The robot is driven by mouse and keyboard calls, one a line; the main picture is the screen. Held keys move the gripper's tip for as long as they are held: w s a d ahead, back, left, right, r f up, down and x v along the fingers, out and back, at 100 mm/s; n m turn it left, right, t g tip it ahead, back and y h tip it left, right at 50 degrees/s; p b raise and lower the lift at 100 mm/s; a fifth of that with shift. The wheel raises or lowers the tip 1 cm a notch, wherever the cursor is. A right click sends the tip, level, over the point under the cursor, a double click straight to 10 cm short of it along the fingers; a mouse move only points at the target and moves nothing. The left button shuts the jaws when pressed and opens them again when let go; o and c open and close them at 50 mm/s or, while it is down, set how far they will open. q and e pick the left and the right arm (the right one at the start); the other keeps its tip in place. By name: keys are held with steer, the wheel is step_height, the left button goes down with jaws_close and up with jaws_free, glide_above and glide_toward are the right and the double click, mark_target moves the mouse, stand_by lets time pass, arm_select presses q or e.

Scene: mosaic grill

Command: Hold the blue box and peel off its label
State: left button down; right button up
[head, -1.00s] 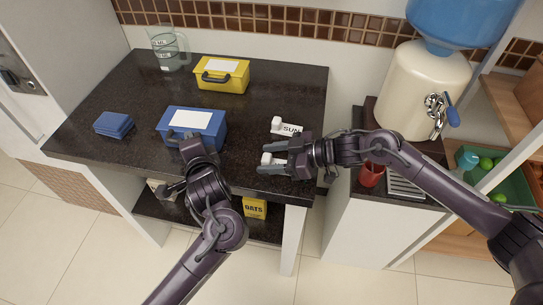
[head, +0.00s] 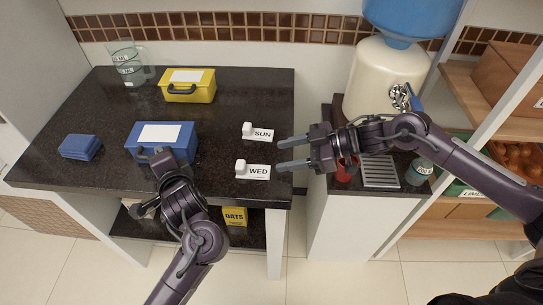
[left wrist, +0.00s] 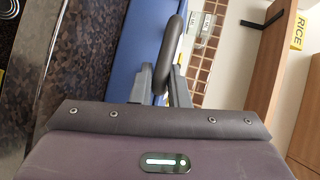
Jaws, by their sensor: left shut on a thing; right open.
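The blue box (head: 178,134) stands on the dark counter with a white blank label (head: 160,134) on its lid and a dark handle on its front. My left gripper (head: 158,158) is shut at the front of the box. In the left wrist view its fingers (left wrist: 160,82) close on the dark handle (left wrist: 172,50), with the blue box (left wrist: 137,45) behind.
A yellow box (head: 202,88) with a white label and a clear measuring jug (head: 127,66) stand at the back. Blue flat pieces (head: 80,147) lie stacked at left. A water dispenser (head: 385,75) and red cup (head: 346,172) are at right.

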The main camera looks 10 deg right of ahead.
steer(key=shift+s+d+r, duration=0.15)
steer(key=shift+d, duration=0.15)
arm_select(q)
steer(key=c, duration=1.3)
jaws_free()
